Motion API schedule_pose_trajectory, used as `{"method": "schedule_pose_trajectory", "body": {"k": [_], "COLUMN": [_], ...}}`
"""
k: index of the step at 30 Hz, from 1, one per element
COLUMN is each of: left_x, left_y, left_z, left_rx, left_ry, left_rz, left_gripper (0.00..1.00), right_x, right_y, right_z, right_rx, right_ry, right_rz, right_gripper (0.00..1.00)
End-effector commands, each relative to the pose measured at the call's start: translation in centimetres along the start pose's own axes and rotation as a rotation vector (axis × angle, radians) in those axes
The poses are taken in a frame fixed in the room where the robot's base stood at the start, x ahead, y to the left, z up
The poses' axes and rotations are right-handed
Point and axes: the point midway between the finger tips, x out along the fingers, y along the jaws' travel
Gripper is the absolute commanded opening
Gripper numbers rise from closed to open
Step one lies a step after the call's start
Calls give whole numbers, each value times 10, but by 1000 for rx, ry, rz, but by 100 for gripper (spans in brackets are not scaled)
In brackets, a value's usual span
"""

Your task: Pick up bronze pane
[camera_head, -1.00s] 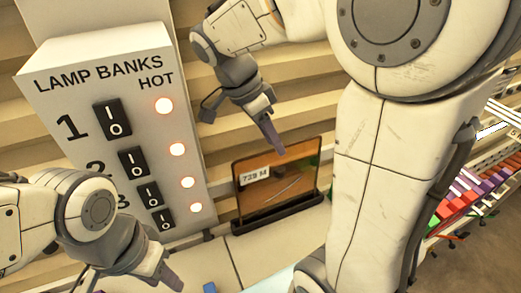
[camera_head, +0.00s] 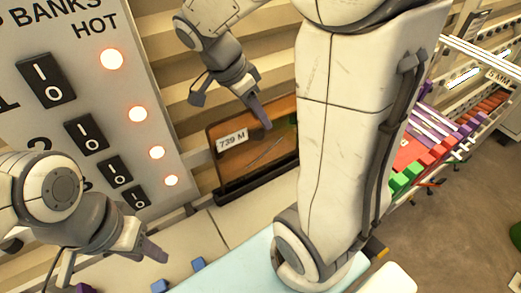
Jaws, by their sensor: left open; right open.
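The bronze pane (camera_head: 232,167) is a brown see-through sheet with a white label reading 739 M. It stands upright in a dark holder (camera_head: 226,196) at the back of the bench, and my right arm hides its right end. My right gripper (camera_head: 262,124) is open, its finger pointing down in front of the pane's upper edge; I cannot tell whether it touches the pane. My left gripper (camera_head: 150,250) is open and empty at the lower left, over the bench and apart from the pane.
A white lamp banks panel (camera_head: 120,110) with black switches and lit lamps stands left of the pane. Small blue blocks (camera_head: 198,264) and a pale blue mat (camera_head: 235,268) lie on the bench front. A rack of coloured pieces (camera_head: 425,155) is at right.

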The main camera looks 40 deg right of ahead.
Motion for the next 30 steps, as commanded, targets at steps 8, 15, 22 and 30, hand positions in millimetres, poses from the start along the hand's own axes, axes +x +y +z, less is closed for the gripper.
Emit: {"method": "schedule_pose_trajectory", "body": {"k": [8, 15, 22, 30], "left_x": [14, 14, 18, 21], "left_y": [-1, -1, -1, -2], "left_z": [1, 1, 1, 1], "left_rx": [2, 2, 2, 2], "left_ry": [0, 0, 0, 0], "left_rz": [0, 0, 0, 0], "left_gripper": [42, 42, 42, 42], "right_x": [21, 21, 24, 26], "right_y": [0, 0, 0, 0], "right_z": [0, 0, 2, 2], "right_rx": [-1, -1, -1, -1], "right_ry": [-1, -1, -1, -1], "right_rz": [-1, -1, 0, 0], "right_gripper": [42, 42, 42, 42]}}
